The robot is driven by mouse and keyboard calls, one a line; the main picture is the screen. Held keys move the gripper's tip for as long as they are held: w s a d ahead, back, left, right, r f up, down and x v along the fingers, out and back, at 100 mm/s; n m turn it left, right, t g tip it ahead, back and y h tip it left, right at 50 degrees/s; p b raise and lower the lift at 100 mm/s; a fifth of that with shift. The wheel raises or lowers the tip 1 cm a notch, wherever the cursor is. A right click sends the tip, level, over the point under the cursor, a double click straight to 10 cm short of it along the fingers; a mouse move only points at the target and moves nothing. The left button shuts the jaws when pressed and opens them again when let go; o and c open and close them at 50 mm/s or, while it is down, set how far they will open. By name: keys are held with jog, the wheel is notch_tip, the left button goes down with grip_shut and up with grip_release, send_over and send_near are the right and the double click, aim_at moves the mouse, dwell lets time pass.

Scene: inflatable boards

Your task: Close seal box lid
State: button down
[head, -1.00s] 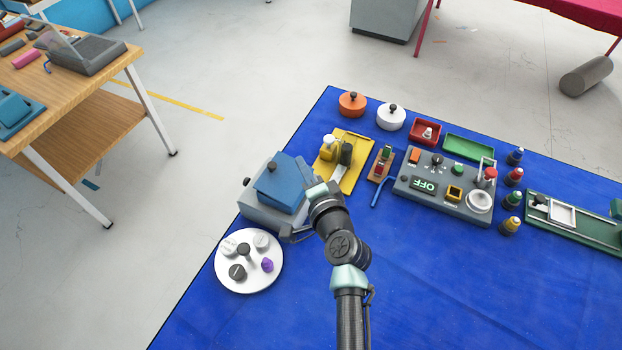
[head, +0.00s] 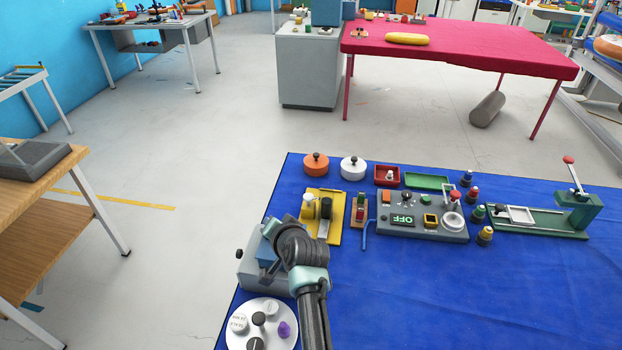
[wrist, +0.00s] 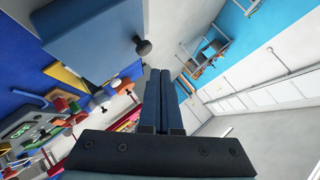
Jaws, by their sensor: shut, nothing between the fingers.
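The seal box (head: 252,276) is a grey box at the left edge of the blue mat. Its blue lid (head: 266,248) shows only in part behind my arm in the head view; its angle is hard to tell there. In the wrist view the blue lid (wrist: 88,38) fills the upper left, with a dark round knob (wrist: 143,47) at its edge. My gripper (wrist: 165,74) is shut and empty, its fingertips close beside the knob and lid edge. I cannot tell whether they touch. In the head view my wrist hides most of the fingers.
A round white tray (head: 262,331) with knobs stands in front of the box. A yellow board (head: 330,230) and a grey OFF panel (head: 432,230) lie to the right. The mat's front right (head: 450,300) is clear. A wooden table (head: 60,215) stands left.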

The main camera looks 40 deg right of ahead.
aim_at(268, 243)
jog(key=shift+w+a+f+n+g+h+b, duration=0.2)
jog(key=shift+w+f+g, duration=0.1)
jog(key=shift+f+g, duration=0.1)
jog(key=shift+w+a+f+n+g+h+b, duration=0.1)
jog(key=shift+w+f+n+g, duration=0.15)
jog(key=shift+f+g, duration=0.1)
jog(key=shift+w+a+f, duration=0.15)
jog(key=shift+w+f, duration=0.05)
jog(key=shift+f, duration=0.15)
jog(key=s+a+r, duration=0.2)
jog(key=r, duration=0.3)
jog(key=s+a+r, duration=0.2)
jog(key=r, duration=0.4)
jog(key=shift+s+a+p, duration=0.3)
jog(key=shift+a, duration=0.1)
jog(key=shift+r, duration=0.1)
